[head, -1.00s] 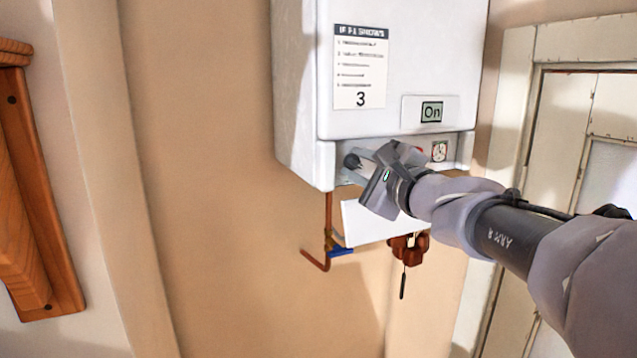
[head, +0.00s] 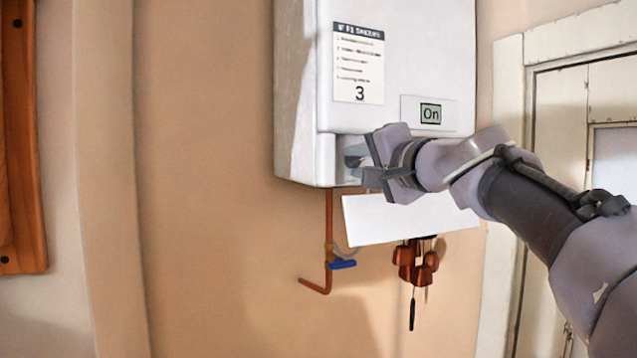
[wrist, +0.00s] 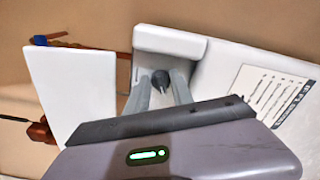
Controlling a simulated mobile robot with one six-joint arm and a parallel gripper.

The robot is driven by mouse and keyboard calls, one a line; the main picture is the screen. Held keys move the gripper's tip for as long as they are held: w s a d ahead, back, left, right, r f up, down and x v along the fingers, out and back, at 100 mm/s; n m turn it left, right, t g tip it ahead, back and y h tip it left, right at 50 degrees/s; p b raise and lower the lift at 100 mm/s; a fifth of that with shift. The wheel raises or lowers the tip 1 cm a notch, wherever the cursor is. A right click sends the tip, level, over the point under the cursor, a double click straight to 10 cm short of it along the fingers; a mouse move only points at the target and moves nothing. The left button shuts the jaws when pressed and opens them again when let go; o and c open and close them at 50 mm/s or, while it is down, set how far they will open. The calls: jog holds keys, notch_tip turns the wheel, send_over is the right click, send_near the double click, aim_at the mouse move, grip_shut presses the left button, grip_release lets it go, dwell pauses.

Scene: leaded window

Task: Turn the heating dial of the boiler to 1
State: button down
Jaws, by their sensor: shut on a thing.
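The white boiler (head: 400,65) hangs on the wall, with a small display reading "On" (head: 430,113) and a label with a large "3" (head: 358,60). A dark round dial (head: 353,161) sits at the left of its lower panel. My gripper (head: 364,170) is at this dial, coming from the right. In the wrist view the dark dial (wrist: 160,79) lies between the two grey fingers, which are shut on it. My gripper and arm hide the rest of the lower panel. I cannot read the dial's marks or pointer.
A white flap (head: 405,220) hangs open below the panel. A copper pipe with a blue valve handle (head: 342,264) and a brown wind chime (head: 415,262) hang beneath. A wooden frame (head: 22,140) is at left, a door (head: 560,130) at right.

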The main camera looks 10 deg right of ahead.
jog(key=shift+f+n+b, duration=0.15)
jog(key=shift+n+b, duration=0.75)
jog(key=shift+n, duration=0.15)
jog(key=shift+f+n+b, duration=0.1)
jog(key=shift+n+b, duration=0.75)
jog(key=shift+n, duration=0.2)
jog(key=c, duration=1.2)
grip_release()
jog(key=shift+r, duration=0.1)
jog(key=shift+o, duration=0.2)
